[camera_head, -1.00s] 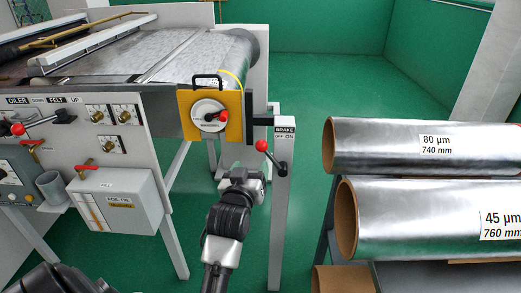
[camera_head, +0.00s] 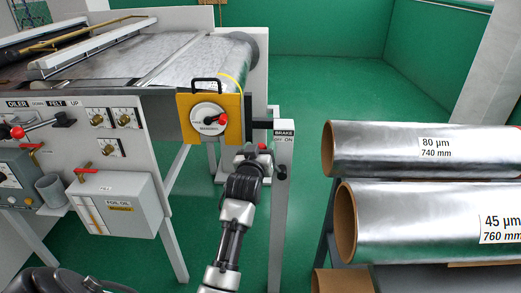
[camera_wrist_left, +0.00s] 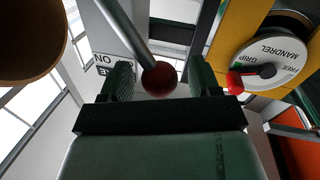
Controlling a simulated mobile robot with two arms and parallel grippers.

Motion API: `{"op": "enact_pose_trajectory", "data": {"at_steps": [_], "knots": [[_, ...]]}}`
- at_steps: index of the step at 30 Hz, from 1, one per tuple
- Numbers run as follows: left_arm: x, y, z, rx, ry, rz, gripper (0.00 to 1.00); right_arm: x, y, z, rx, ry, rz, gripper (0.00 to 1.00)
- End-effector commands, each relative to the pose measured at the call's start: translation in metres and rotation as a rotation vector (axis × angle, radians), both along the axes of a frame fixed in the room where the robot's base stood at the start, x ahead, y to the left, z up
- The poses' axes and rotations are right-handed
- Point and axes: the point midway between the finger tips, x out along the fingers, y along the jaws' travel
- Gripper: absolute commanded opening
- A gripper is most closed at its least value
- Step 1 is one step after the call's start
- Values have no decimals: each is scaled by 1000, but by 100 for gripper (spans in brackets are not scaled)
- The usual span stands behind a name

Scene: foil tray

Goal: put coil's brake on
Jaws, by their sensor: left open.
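The brake post (camera_head: 281,200) is a grey upright with a label (camera_head: 284,133) reading BRAKE, OFF, ON. Its lever has a red ball knob (camera_head: 263,147), mostly hidden behind my left gripper (camera_head: 256,152) in the head view. In the left wrist view the red knob (camera_wrist_left: 159,78) and its grey rod (camera_wrist_left: 124,28) show clearly. The knob sits between the two spread fingers of my left gripper (camera_wrist_left: 160,82), with a gap on each side. The lever leans left of the post, toward the OFF side of the label. My right gripper is in neither view.
A yellow plate (camera_head: 238,106) with a round mandrel dial (camera_head: 209,119) and red knob hangs left of the post. Foil rolls (camera_head: 400,147) lie on a rack to the right. A grey foil-oil box (camera_head: 130,203) is at the left.

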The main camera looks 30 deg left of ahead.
Motion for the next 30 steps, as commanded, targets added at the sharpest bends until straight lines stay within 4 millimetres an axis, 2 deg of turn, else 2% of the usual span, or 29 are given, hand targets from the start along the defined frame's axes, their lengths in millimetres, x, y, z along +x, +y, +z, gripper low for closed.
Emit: {"op": "enact_pose_trajectory", "data": {"at_steps": [1,12,13,22,30], "knots": [[0,0,0,0,0,0,59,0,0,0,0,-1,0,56],[0,0,0,0,1,0,3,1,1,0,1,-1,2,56],[0,0,0,0,1,0,0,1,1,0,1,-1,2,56],[1,-3,4,27,20,-1,0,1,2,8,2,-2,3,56],[10,-17,16,157,100,-2,0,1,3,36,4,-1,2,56]]}}
